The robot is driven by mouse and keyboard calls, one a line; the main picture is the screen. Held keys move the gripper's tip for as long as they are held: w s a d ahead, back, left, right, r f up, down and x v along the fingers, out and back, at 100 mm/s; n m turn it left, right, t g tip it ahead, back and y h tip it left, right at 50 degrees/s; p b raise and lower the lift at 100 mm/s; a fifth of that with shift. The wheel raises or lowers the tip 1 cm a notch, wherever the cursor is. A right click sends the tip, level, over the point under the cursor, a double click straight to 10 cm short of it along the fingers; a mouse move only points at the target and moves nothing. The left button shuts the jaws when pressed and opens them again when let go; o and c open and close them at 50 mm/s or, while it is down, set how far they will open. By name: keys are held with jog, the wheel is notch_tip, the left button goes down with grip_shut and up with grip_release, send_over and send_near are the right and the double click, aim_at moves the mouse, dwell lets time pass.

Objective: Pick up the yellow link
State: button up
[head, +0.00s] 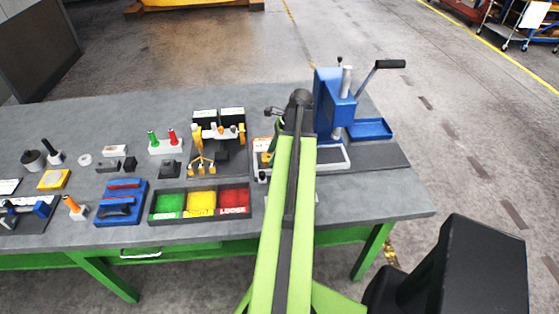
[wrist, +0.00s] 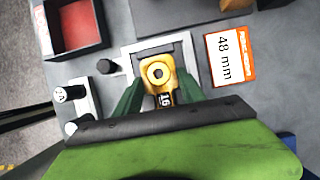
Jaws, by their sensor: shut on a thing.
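The yellow link (wrist: 157,72) shows in the wrist view as a yellow piece with a round hole and a dark label. It lies between the two green fingers of my gripper (wrist: 160,88), which is shut on it. A pale grey frame (wrist: 128,57) surrounds the link in that view; I cannot tell whether the link still touches what is under it. In the head view my arm hides most of this spot, and my gripper's fingers are not clearly seen there.
An orange-edged card marked 48 mm (wrist: 228,57) lies right of the frame. A blue press (head: 335,105) with a lever stands at the back right. A tray with green, yellow and red bins (head: 200,216) sits to the left. The bench's right end (head: 400,200) is clear.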

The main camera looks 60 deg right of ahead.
grip_shut()
jog(key=shift+r, duration=0.1)
notch_tip(320, 180, up, 10)
jog(key=p, duration=1)
